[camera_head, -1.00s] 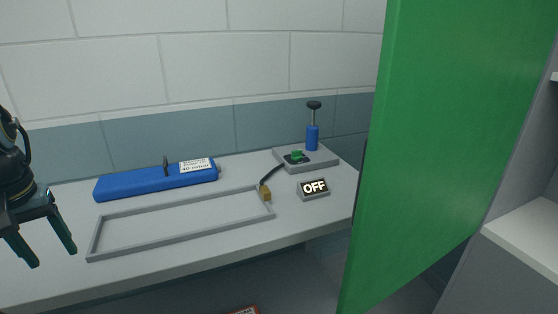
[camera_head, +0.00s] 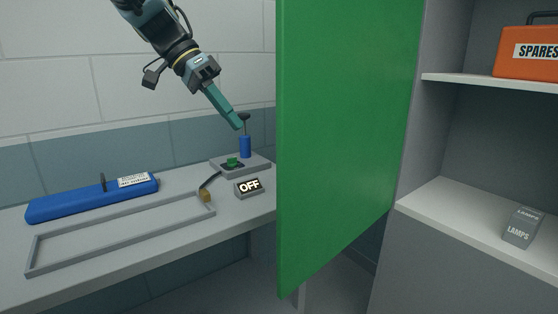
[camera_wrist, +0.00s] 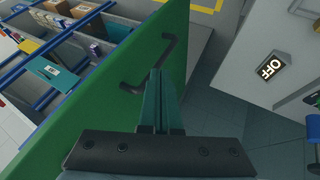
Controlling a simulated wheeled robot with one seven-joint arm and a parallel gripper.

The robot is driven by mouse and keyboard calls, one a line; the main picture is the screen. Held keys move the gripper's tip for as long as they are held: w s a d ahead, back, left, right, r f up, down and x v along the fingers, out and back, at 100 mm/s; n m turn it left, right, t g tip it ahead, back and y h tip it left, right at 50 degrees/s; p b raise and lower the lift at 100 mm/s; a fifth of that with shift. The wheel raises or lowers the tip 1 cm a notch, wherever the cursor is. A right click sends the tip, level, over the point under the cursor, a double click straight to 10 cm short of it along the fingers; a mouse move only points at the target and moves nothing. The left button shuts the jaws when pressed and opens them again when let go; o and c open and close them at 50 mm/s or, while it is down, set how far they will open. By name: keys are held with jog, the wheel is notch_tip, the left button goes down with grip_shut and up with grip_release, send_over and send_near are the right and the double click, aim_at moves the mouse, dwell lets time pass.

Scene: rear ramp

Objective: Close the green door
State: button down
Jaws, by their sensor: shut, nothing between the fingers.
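The green door (camera_head: 345,130) stands open, swung out from the grey cabinet on the right in the head view. It also fills the left of the wrist view (camera_wrist: 100,100). A dark bar handle (camera_wrist: 169,50) is on the door face that the wrist view shows; it is hidden in the head view. My gripper (camera_head: 239,126) is shut and empty, pointing down to the right, left of the door's free edge in the picture. In the wrist view its fingertips (camera_wrist: 157,72) appear close to the handle; I cannot tell whether they touch it.
The cabinet shelves hold an orange SPARES box (camera_head: 528,50) and a grey LAMPS box (camera_head: 522,227). The bench (camera_head: 130,260) carries a blue case (camera_head: 95,196), a grey frame (camera_head: 125,232), an OFF sign (camera_head: 250,187) and a blue-handled device (camera_head: 245,147).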

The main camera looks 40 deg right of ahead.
jog(key=s+d+f+p, duration=0.3)
jog(key=s+f+p, duration=0.1)
jog(key=s+f, duration=0.3)
jog(key=shift+s+d, duration=0.35)
jog(key=shift+s, duration=0.15)
